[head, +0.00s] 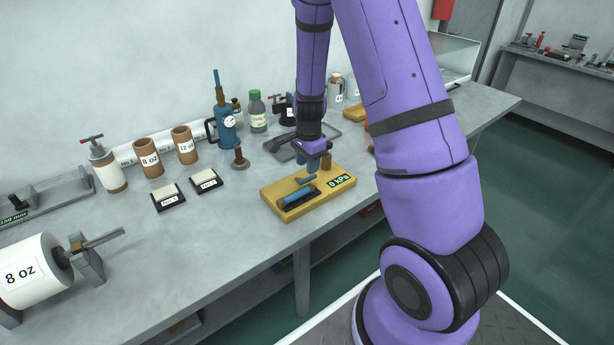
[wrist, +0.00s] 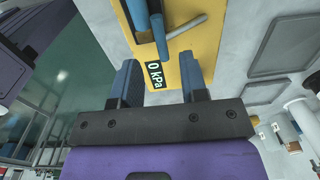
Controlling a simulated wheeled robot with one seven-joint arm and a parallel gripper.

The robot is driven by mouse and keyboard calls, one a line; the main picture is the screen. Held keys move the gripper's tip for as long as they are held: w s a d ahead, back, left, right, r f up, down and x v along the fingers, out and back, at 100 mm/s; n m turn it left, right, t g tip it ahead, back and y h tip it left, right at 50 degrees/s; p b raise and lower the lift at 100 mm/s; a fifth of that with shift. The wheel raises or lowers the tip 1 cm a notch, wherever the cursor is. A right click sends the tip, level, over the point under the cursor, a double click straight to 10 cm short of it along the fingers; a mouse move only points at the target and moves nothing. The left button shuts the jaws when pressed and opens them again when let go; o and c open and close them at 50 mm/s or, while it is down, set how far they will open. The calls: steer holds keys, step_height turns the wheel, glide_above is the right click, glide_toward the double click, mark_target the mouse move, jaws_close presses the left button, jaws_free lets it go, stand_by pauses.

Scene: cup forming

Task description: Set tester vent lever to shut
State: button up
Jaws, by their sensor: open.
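The tester is a yellow board (head: 275,193) on the bench. In the wrist view the yellow board (wrist: 207,50) lies ahead of the fingers, with the blue cylinder (wrist: 160,38), the display (wrist: 155,73) and a slim tan-grey bar (wrist: 187,27) that looks like the vent lever. Its setting cannot be told. My gripper (head: 314,164) is above the board's far side, pointing down. The wrist view shows my gripper (wrist: 159,65) open, with nothing between its blue fingers.
Behind the board are a grey tray (head: 280,147), a dark plunger-like piece (head: 239,158) and a blue pump with gauge (head: 226,122). Two small labelled blocks (head: 206,180) lie to the left. Bench surface in front and left of the board is clear.

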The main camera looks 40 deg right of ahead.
mark_target(307, 179)
steer(key=shift+w+f, duration=0.15)
steer(key=shift+f, duration=2.35)
steer(key=shift+c, duration=0.5)
jaws_close()
